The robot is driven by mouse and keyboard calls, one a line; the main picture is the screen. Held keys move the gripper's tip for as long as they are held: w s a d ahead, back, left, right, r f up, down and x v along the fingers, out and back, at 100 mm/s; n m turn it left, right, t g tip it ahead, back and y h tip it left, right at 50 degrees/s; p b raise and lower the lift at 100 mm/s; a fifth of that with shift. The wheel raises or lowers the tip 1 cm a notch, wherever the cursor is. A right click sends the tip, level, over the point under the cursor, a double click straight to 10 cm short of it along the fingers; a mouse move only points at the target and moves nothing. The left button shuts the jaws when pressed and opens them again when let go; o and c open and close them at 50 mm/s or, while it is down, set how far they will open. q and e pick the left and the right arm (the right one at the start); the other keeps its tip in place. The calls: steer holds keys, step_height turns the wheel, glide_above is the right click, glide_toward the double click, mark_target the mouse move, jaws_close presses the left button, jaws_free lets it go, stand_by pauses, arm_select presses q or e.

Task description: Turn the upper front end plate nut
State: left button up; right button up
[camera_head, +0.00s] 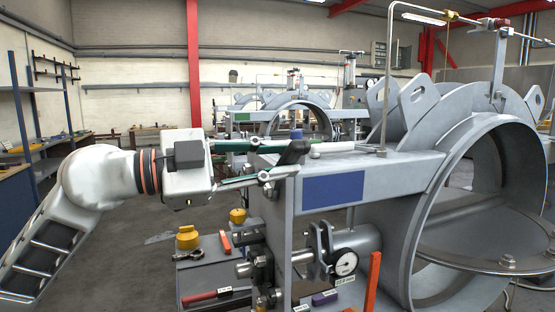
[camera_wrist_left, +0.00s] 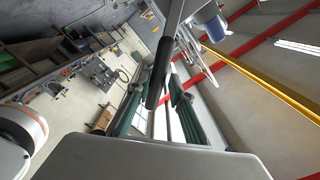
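My left gripper (camera_head: 268,164) reaches in from the left at the top corner of the grey end plate (camera_head: 283,215). Its two green fingers are spread apart, one above the other. A dark grey bar with a blue-capped end (camera_head: 296,134) stands at the fingertips. In the left wrist view the dark bar (camera_wrist_left: 160,75) lies between the green fingers (camera_wrist_left: 156,100), with gaps visible beside it; I see no firm grip. The upper front nut is not clearly visible; the fingers and bar cover that corner. A lower nut (camera_head: 264,268) shows on the end plate. My right gripper is not in view.
A round dial gauge (camera_head: 344,262) sits on the damper body below the blue panel (camera_head: 334,188). The large grey ring (camera_head: 430,215) fills the right. A small table with a yellow pot (camera_head: 188,238) and a red-handled tool (camera_head: 200,298) stands below my left arm.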

arm_select(q)
steer(key=f+m+b, duration=0.1)
steer(key=s+f+m+b, duration=0.2)
steer(key=shift+d+f, duration=0.3)
steer(key=f+m+b, duration=0.1)
steer(key=f+m, duration=0.1)
steer(key=s+f+m+b, duration=0.1)
steer(key=f, duration=0.1)
steer(key=shift+d+f+m, duration=0.1)
steer(key=shift+d+m, duration=0.05)
steer(key=shift+m, duration=0.25)
